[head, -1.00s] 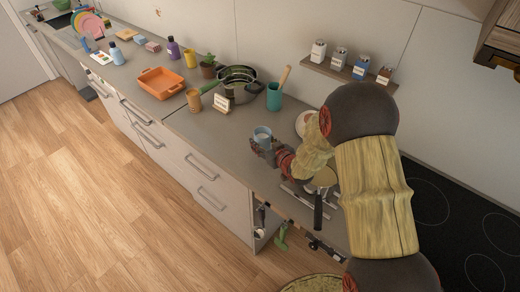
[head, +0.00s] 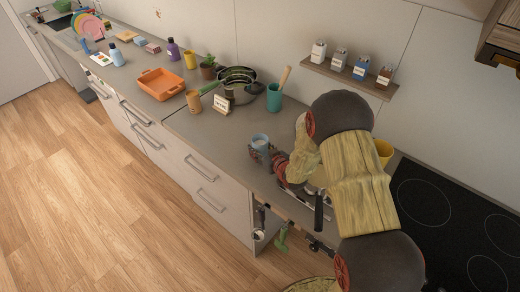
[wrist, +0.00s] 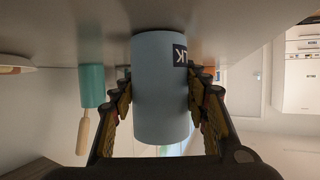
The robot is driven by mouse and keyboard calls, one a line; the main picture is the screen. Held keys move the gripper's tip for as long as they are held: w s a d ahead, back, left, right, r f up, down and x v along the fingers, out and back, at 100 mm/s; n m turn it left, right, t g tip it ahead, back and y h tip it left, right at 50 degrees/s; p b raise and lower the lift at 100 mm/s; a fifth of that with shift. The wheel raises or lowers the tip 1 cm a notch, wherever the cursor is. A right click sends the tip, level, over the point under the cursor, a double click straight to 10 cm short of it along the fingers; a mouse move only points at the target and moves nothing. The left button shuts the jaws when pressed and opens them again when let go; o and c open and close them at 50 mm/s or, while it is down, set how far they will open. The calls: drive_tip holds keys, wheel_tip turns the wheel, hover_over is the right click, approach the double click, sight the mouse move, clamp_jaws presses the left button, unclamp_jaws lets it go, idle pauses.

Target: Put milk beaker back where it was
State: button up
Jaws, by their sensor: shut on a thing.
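The milk beaker (head: 261,141) is a light blue cup over the grey counter, left of my arm in the head view. In the wrist view the beaker (wrist: 160,90) fills the middle, with a dark label reading "LK" upside down. My gripper (wrist: 160,105) is shut on it, one finger on each side; the gripper also shows in the head view (head: 262,156). The beaker's base is at or very near the counter surface; I cannot tell whether it touches.
A teal holder (head: 274,97) with a wooden utensil, a pot (head: 240,88) and a small sign card (head: 221,104) stand behind and to the left. A yellow cup (head: 384,151) shows right of my arm. Counter left of the beaker is clear. An open drawer lies in front.

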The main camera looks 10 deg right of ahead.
drive_tip(key=shift+f, duration=0.15)
drive_tip(key=o, duration=1.4)
drive_tip(key=shift+o, duration=0.4)
